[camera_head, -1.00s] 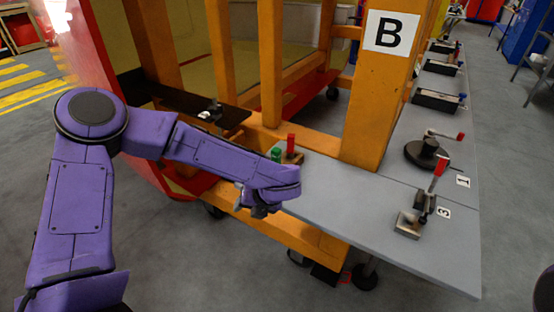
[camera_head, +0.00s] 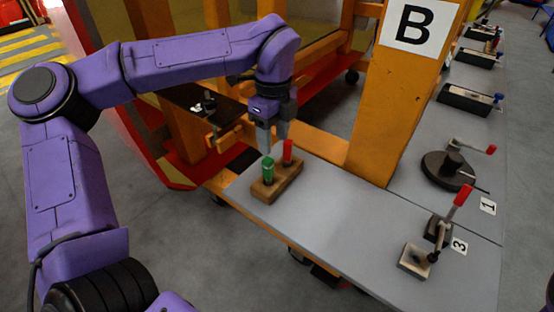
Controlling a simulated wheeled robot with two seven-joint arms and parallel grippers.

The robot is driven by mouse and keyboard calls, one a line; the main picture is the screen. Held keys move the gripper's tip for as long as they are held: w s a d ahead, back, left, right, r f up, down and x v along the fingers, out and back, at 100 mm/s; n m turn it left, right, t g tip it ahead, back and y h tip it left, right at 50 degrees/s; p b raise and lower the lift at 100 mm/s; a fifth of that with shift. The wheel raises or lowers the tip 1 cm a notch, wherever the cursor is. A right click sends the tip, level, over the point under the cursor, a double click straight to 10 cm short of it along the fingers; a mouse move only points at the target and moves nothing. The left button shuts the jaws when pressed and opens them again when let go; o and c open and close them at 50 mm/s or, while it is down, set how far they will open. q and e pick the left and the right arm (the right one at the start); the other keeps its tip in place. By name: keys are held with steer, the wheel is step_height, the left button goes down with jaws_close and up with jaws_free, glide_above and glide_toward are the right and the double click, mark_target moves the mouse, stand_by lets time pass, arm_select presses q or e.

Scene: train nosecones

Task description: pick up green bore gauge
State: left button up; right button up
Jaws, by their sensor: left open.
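The green bore gauge (camera_head: 268,171) stands upright in a small wooden block (camera_head: 264,193) near the left end of the grey table. A red gauge (camera_head: 288,152) stands beside it in the same block, to its right and a little behind. My left gripper (camera_head: 274,146) points down just above the block, with its fingers apart. One finger is close to the green gauge's top and the other is near the red gauge. I cannot tell whether either finger touches a gauge. My right gripper is not in view.
The grey table (camera_head: 345,225) is clear to the right of the block. Farther right stand a red-handled clamp (camera_head: 438,230) and a round black base (camera_head: 447,168). An orange post (camera_head: 395,110) with a "B" sign rises behind the table.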

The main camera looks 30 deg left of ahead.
mark_target(268, 169)
arm_select(q)
steer(key=f, duration=0.2)
steer(key=s+f+p, duration=0.1)
steer(key=f, duration=0.1)
steer(key=shift+f, duration=0.2)
steer(key=f+p, duration=0.1)
steer(key=f, duration=0.1)
steer(key=a+f, duration=0.1)
steer(key=f, duration=0.2)
steer(key=shift+a+f+p, duration=0.1)
steer(key=shift+f+p, duration=0.05)
steer(key=shift+p, duration=0.25)
steer(key=shift+f, duration=0.2)
jaws_close()
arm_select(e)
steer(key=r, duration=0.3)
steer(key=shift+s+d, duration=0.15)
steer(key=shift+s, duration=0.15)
